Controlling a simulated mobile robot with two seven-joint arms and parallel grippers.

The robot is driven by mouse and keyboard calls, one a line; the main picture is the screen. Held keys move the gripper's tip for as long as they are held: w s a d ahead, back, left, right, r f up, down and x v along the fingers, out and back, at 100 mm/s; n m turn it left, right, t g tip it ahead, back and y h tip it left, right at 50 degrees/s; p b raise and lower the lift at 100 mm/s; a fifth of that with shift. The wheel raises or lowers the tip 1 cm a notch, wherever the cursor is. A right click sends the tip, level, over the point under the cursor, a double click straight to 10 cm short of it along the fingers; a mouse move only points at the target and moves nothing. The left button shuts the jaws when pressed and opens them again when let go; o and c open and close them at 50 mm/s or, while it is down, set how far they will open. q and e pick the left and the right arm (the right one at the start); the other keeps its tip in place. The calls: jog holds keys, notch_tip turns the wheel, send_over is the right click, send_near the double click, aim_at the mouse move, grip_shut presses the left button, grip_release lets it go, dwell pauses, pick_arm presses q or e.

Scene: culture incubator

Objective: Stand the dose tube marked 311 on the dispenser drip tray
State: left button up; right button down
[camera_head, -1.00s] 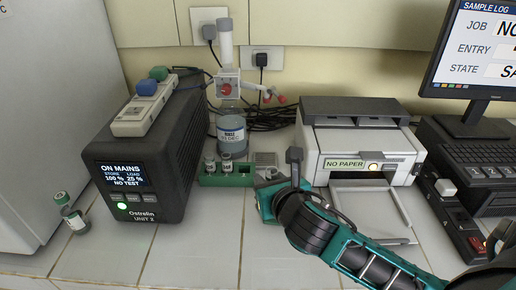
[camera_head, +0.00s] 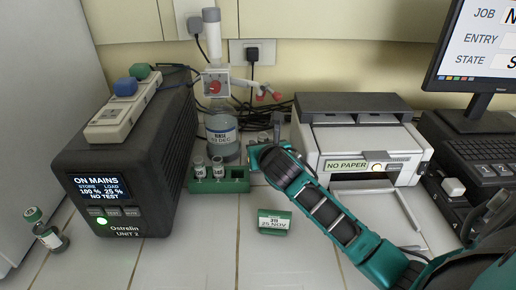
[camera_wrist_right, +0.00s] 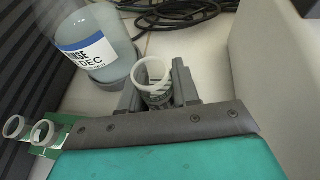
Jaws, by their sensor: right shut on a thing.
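My right gripper (camera_head: 277,138) has reached in behind the green rack's right side, near the dispenser. In the right wrist view it is shut on a tube (camera_wrist_right: 152,72) with a white open rim, seen from above between the fingers. The tube's mark cannot be read. The dispenser (camera_head: 215,86) is a white valve body with red knobs above the rinse bottle (camera_head: 222,137), which also shows in the right wrist view (camera_wrist_right: 95,42). The drip tray cannot be made out clearly past my gripper and arm. My left gripper is not in view.
A green rack (camera_head: 236,185) holds tubes in front of the bottle. A green-and-white block (camera_head: 275,222) reading 25 NOV lies on the counter. A printer (camera_head: 361,140) stands close right.

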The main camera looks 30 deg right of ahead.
jog(key=x, duration=0.2)
jog(key=b+x, duration=0.1)
jog(key=shift+w+d+f, duration=0.1)
jog(key=shift+w+f, duration=0.05)
jog(key=shift+f, duration=0.4)
jog(key=shift+w+f, duration=0.15)
jog(key=shift+w, duration=0.05)
jog(key=shift+f, duration=0.15)
jog(key=c, duration=1.2)
grip_release()
jog(key=o, duration=0.4)
